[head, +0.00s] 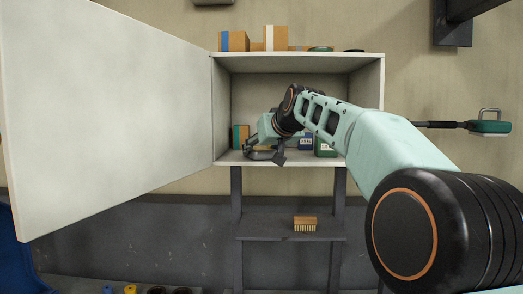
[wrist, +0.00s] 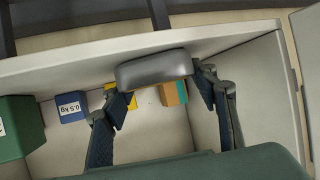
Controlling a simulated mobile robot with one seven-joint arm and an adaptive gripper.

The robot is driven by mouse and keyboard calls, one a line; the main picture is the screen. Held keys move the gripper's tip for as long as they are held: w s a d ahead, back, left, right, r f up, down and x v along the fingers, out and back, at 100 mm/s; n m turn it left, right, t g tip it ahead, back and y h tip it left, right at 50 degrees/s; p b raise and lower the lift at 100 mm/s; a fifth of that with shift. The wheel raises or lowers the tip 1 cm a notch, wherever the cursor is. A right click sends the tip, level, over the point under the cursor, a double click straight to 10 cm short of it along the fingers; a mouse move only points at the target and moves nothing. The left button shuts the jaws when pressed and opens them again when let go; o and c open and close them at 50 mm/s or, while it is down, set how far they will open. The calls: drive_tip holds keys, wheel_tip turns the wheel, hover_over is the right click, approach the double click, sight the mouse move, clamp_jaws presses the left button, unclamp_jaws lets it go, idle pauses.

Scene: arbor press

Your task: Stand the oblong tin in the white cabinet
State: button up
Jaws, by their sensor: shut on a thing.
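The oblong tin (wrist: 153,69) is dark grey with rounded ends. In the wrist view it lies between the fingertips of my gripper (wrist: 164,88), which is shut on it. In the head view my gripper (head: 264,152) is at the front opening of the white cabinet (head: 298,62), near its floor and towards the left. The tin is hard to make out there. In the wrist view the cabinet's front edge (wrist: 60,82) runs close to the tin. I cannot tell whether the tin touches the cabinet floor.
Inside the cabinet stand a green box (wrist: 20,128), a blue box (wrist: 71,107), a yellow box (wrist: 124,97) and a teal and orange box (wrist: 173,93). The cabinet door (head: 110,105) is swung open to the left.

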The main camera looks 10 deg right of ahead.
drive_tip(key=shift+r, duration=0.15)
drive_tip(key=o, duration=1.8)
drive_tip(key=shift+f, duration=0.2)
drive_tip(key=shift+r, duration=0.1)
drive_tip(key=shift+s+r, duration=0.1)
drive_tip(key=shift+s, duration=0.1)
drive_tip(key=b+v, duration=0.3)
drive_tip(key=v, duration=0.8)
drive_tip(key=shift+s+b, duration=0.3)
drive_tip(key=shift+s, duration=0.05)
drive_tip(key=shift+r, duration=0.1)
